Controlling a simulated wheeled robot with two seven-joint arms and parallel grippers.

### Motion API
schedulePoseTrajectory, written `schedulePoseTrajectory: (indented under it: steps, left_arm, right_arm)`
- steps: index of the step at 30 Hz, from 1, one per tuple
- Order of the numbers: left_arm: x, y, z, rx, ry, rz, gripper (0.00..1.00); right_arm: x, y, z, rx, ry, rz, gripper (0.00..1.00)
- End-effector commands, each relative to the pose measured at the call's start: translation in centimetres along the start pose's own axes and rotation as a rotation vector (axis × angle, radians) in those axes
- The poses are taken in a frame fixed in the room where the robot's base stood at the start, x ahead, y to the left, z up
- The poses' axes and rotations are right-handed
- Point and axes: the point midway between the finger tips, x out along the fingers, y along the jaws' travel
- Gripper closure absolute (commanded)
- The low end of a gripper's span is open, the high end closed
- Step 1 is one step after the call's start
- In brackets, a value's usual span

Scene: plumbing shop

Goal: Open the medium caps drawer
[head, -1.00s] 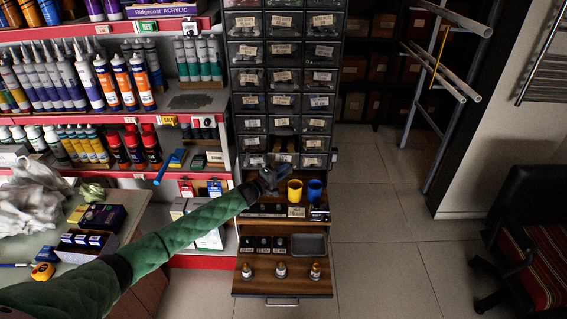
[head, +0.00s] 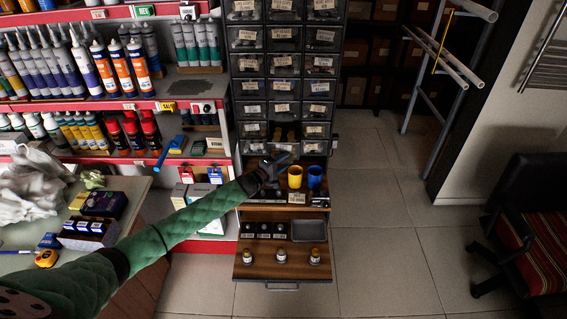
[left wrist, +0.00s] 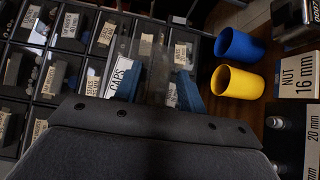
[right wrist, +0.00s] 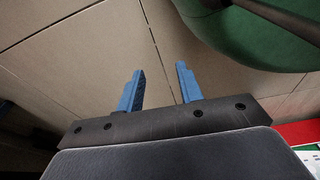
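The small-drawer cabinet (head: 284,88) stands in the middle of the head view, with rows of clear-fronted labelled drawers. A dark gap shows in its middle column near the bottom (head: 286,131). My left gripper (head: 284,160) is in front of the lowest rows. In the left wrist view its blue fingers (left wrist: 158,90) are apart, close to the drawer fronts. A label reading CAPS (left wrist: 122,77) is beside the left finger; its size word is not readable. Whether the fingers touch a drawer is unclear. My right gripper (right wrist: 158,88) is open and empty above the floor tiles.
A yellow cup (head: 295,177) and a blue cup (head: 315,176) stand just right of my left gripper on the wooden shelf. Below, a pulled-out wooden tray (head: 262,270) holds fittings. Shelves of cartridges (head: 110,62) stand left; a chair (head: 540,225) is right.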

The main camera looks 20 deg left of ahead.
Motion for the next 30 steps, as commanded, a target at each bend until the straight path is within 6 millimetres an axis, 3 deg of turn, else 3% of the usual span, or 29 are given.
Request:
schedulePoseTrajectory:
  steps: [5,8,16,30]
  left_arm:
    - [-1.5,-0.4,0.0,-0.002,0.0,-0.001,0.6]
    - [-3.0,-0.5,0.0,0.0,0.0,-0.002,0.6]
    - [-6.6,-0.4,0.0,0.0,0.0,-0.002,0.6]
    - [-7.8,-0.1,0.0,0.0,0.0,-0.001,0.6]
  right_arm:
    - [0.6,0.0,-0.2,0.0,-0.003,0.0,0.64]
    - [0.1,-0.3,-3.2,-0.001,0.026,-0.002,0.64]
    - [-1.3,-0.7,-5.8,0.006,0.024,-0.007,0.64]
    - [-2.1,-0.9,-6.5,0.01,0.014,-0.009,0.64]
